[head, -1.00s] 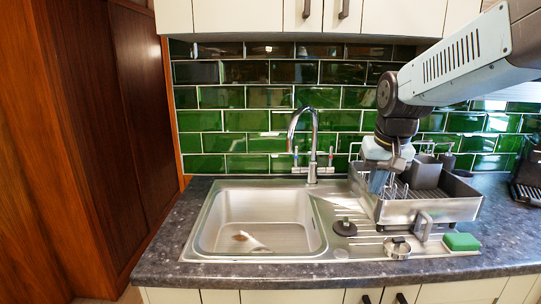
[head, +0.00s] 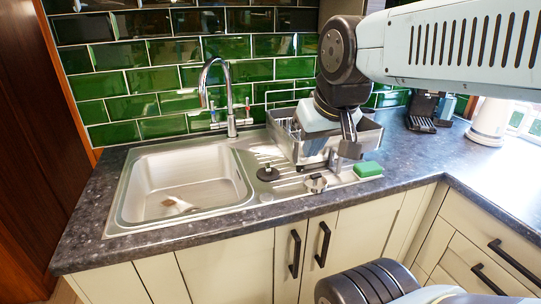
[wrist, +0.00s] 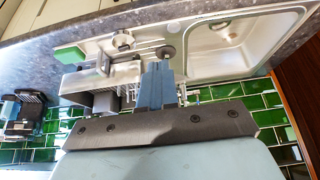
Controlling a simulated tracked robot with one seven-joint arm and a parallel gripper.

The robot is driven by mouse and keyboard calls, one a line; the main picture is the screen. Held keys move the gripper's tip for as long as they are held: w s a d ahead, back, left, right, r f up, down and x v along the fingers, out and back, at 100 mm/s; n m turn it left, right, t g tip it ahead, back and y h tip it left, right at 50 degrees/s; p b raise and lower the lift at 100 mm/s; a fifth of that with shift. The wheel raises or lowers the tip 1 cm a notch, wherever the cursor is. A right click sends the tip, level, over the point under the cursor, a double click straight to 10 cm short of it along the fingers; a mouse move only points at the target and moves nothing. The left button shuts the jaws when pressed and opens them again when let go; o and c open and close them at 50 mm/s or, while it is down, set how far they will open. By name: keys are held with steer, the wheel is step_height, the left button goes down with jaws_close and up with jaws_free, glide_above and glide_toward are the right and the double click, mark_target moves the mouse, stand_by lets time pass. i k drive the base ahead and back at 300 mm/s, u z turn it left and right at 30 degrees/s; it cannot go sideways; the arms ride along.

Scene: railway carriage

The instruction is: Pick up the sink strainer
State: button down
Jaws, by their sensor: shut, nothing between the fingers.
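A small round metal piece that looks like the sink strainer (head: 316,183) lies on the ribbed drainboard, left of the green sponge. It also shows in the wrist view (wrist: 123,40). A dark round plug-like piece (head: 268,172) with a knob sits nearer the basin; it shows in the wrist view (wrist: 168,52) too. My gripper (wrist: 157,70) is shut and empty. It hangs over the dish rack area, behind the metal piece and apart from it. In the head view my wrist hides part of the rack and the fingertips are hard to make out.
The steel sink basin (head: 185,185) is at left, with a tall tap (head: 229,100) behind it. The metal dish rack (head: 285,128) stands at the drainboard's back. A green sponge (head: 368,169) lies at right.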

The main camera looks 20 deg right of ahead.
mark_target(316, 184)
steer(key=k, duration=1.2)
steer(key=z, duration=0.6)
steer(key=i, duration=1.2)
steer(key=z, duration=0.45)
